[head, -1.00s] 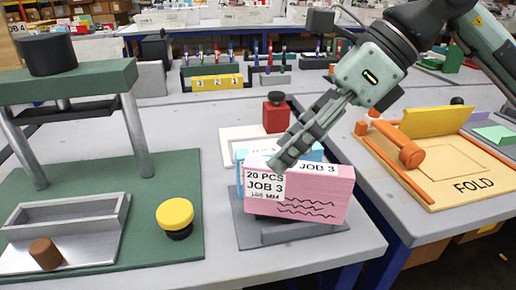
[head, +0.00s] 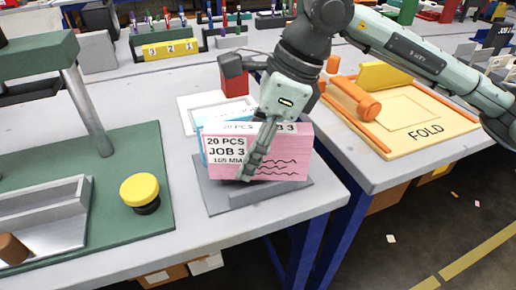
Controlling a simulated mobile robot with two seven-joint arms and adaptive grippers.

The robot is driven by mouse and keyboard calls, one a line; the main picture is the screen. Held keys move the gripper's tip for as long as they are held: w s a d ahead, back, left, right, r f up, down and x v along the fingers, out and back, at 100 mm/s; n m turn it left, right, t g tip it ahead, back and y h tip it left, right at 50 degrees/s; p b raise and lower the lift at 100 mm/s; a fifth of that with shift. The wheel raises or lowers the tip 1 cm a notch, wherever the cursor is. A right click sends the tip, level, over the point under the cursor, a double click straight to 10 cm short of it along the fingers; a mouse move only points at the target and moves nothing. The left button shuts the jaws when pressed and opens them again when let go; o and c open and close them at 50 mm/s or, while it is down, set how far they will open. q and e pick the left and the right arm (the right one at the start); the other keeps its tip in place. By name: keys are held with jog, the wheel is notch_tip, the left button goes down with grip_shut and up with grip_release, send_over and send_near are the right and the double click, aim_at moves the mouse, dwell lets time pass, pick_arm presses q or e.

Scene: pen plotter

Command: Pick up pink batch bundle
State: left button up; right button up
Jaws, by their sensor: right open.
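The pink batch bundle (head: 290,160), labelled "20 PCS JOB 3", stands upright in a grey holder (head: 213,195) on the near table. My right gripper (head: 256,152) comes down over it from above. One finger lies across the bundle's front face, its tip low near the label; I cannot tell whether it touches. The other finger is hidden, so its place relative to the bundle is unclear. The gripper is open. A light blue bundle (head: 212,130) stands just behind the pink one. My left gripper is not in view.
A yellow button (head: 139,189) and a press with a metal tray (head: 72,205) are on the green mat at left. A red block (head: 233,80) stands behind the bundles. An orange-railed FOLD board (head: 440,145) is on the right table.

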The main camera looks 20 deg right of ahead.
grip_shut()
dwell(0.3)
jog(key=shift+r, duration=0.1)
